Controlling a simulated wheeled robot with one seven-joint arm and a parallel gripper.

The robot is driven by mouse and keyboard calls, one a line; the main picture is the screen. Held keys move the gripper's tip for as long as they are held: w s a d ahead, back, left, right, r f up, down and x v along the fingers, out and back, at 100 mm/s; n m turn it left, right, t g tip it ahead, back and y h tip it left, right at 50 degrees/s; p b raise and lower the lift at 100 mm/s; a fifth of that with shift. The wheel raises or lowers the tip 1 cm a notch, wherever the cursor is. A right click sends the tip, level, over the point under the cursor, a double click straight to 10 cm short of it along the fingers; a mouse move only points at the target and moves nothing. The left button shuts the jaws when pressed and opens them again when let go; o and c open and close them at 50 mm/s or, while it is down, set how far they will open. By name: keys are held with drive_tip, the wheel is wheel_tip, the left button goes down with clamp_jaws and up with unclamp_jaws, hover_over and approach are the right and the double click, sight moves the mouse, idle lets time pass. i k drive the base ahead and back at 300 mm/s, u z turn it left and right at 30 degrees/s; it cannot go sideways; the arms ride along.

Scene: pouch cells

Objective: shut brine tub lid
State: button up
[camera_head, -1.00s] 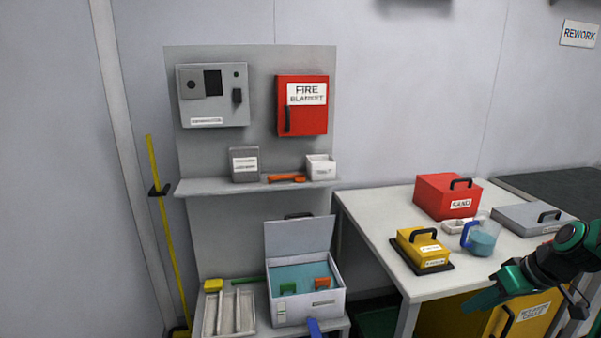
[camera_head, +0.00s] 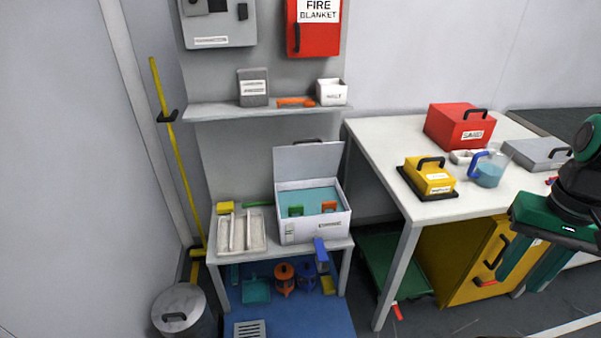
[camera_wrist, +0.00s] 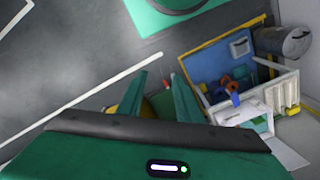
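The white brine tub (camera_head: 312,228) stands on the low bench under the shelf. Its lid (camera_head: 308,161) is raised at the back, leaving the tub open. Blue-green liquid shows inside, with a green piece (camera_head: 296,210) and an orange piece (camera_head: 329,206) at the front. My gripper (camera_head: 520,282) is far to the right of the tub, in front of the yellow cabinet. Its two fingers point down, apart and empty.
The white table (camera_head: 390,150) holds a red sand box (camera_head: 458,128), a yellow case (camera_head: 428,180) and a jug (camera_head: 487,172). A blue scoop-like item (camera_head: 321,250) hangs at the tub's front right. A grey bin (camera_head: 182,312) stands at lower left. Floor before the table is mostly clear.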

sight(294, 163)
drive_tip(key=k, duration=0.65)
drive_tip(key=u, duration=0.25)
drive_tip(key=i, duration=1.55)
drive_tip(key=z, duration=0.1)
